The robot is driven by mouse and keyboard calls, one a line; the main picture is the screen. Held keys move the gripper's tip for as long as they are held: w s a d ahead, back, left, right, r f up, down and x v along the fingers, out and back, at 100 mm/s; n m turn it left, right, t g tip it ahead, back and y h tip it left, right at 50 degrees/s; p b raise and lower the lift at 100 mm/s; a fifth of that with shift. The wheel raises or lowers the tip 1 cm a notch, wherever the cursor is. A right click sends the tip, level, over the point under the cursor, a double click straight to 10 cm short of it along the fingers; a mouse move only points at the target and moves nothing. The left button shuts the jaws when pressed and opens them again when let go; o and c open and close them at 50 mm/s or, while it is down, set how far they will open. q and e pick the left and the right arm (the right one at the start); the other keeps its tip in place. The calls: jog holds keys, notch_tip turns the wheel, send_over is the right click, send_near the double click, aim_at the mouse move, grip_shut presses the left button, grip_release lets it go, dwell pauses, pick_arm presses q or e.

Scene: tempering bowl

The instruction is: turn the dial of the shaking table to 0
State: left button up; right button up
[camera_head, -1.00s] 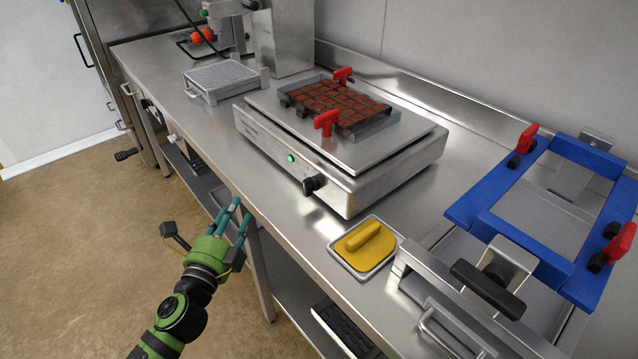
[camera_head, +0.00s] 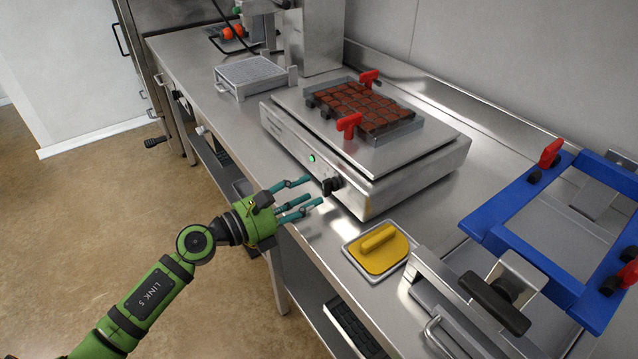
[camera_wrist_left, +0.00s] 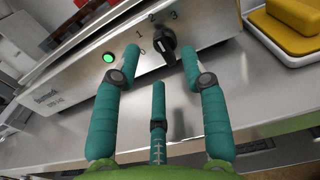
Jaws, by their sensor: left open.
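The shaking table (camera_head: 400,190) is a steel box on the bench, with a black dial (camera_head: 331,186) on its front face beside a lit green button (camera_head: 311,158). In the left wrist view the dial (camera_wrist_left: 163,40) sits among the printed numbers, with 0, 1, 2 and 3 around it. Its exact setting is hard to tell. My left gripper (camera_head: 315,192) is open, its teal fingers just in front of the dial and pointing at it. In the left wrist view the fingers (camera_wrist_left: 160,62) spread to either side of the dial, apart from it. My right gripper is not in view.
A chocolate mould (camera_head: 365,108) with red clamps (camera_head: 349,125) lies on the shaking table. A grey grid box (camera_head: 250,76) stands at the back left.

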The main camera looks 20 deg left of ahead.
aim_at(329, 187)
pick_arm(q)
jog(key=x, duration=0.4)
jog(key=shift+d+p, duration=0.1)
jog(key=shift+p, duration=0.3)
grip_shut()
